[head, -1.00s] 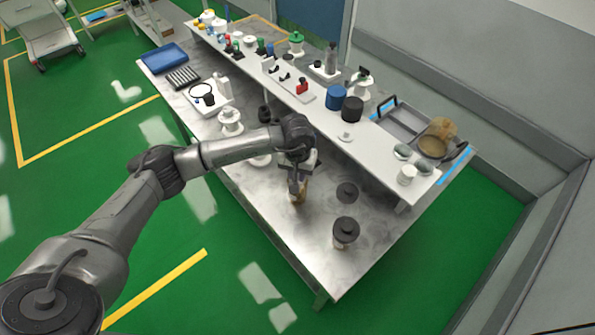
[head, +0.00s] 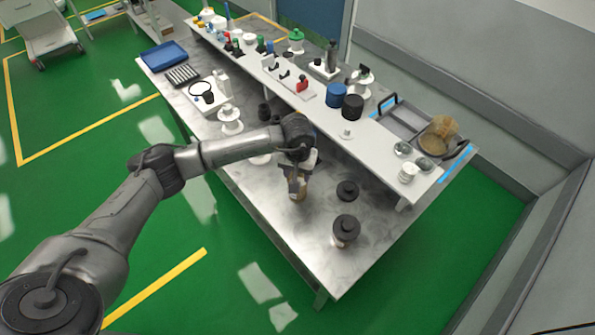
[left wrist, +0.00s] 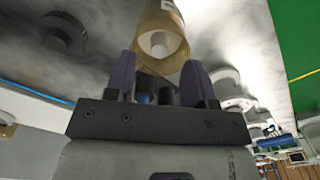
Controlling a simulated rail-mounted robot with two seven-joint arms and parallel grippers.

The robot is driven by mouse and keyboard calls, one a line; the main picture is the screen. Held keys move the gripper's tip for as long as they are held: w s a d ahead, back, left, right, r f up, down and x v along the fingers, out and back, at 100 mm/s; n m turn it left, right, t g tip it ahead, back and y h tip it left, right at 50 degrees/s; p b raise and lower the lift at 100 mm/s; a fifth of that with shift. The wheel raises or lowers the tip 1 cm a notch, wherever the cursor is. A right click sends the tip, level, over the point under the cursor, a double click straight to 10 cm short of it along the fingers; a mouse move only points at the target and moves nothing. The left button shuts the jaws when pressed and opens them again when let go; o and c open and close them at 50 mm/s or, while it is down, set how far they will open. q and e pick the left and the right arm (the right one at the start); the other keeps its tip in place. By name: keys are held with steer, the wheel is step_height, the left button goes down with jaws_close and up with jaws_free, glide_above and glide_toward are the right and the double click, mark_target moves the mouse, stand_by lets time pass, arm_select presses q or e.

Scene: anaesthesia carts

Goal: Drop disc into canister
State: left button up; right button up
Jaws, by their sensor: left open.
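My left gripper (head: 297,188) is open above the table, directly over a tan canister (head: 298,195), which it partly hides in the head view. In the left wrist view, the purple fingers of the gripper (left wrist: 160,88) stand apart with nothing held between them. The canister (left wrist: 172,18) is just beyond the fingertips, its round mouth turned toward the camera. A pale shape (left wrist: 158,43) shows inside the mouth; I cannot tell whether it is the disc. No disc can be made out elsewhere. My right gripper is not in view.
A raised white shelf (head: 320,121) with blue and black jars runs behind. A white spool-like stand (head: 230,120) is at left. The table's front right corner is clear.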

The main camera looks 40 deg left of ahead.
arm_select(q)
steer(key=shift+r, duration=0.15)
step_height(320, 180, up, 14)
steer(key=shift+f, duration=0.2)
stand_by(0.4)
stand_by(0.4)
